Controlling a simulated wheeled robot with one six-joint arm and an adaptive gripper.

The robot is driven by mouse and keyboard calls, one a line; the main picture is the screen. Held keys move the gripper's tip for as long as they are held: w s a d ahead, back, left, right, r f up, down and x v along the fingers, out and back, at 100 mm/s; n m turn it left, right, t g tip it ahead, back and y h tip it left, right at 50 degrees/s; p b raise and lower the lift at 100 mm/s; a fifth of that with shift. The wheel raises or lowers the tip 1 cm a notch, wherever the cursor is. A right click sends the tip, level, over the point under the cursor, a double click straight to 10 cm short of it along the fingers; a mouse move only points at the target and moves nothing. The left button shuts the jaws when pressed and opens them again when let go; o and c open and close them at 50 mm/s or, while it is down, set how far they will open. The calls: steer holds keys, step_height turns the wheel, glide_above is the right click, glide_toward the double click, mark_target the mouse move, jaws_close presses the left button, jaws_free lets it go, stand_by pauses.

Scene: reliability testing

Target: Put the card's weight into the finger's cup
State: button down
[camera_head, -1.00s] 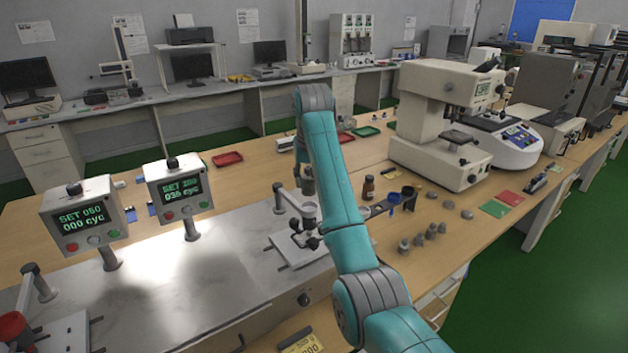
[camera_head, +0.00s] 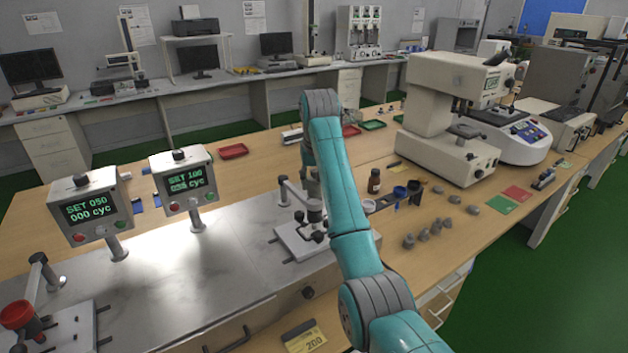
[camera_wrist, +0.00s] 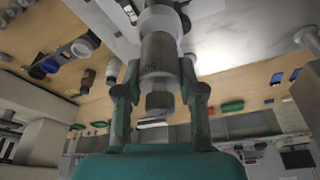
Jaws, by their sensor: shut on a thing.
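My gripper (camera_wrist: 161,80) is shut on a grey metal weight (camera_wrist: 158,58) with a dark mark that looks like 50, though this is hard to read. Its knob points toward my palm. In the wrist view, a pale cup (camera_wrist: 160,20) lies just beyond the weight's far end; I cannot tell whether they touch. In the head view, the pale cup (camera_head: 314,206) sits on the finger fixture, and my arm hides most of the gripper and weight. A yellow card (camera_head: 306,340) reading 200 lies at the front edge of the metal bench.
Several grey weights (camera_head: 437,228) stand or lie on the wooden table right of my arm. A brown bottle (camera_head: 374,181) and a holder with a blue cup (camera_head: 399,192) are nearby. Two counter boxes (camera_head: 89,211) stand left; a red cup (camera_head: 17,314) is at the far left.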

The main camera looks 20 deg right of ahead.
steer(key=shift+f, duration=0.1)
stand_by(0.3)
steer(key=shift+f, duration=0.4)
steer(key=shift+f, duration=0.15)
steer(key=shift+f, duration=0.45)
steer(key=shift+f, duration=0.2)
stand_by(0.5)
steer(key=shift+c, duration=0.3)
jaws_free()
stand_by(0.6)
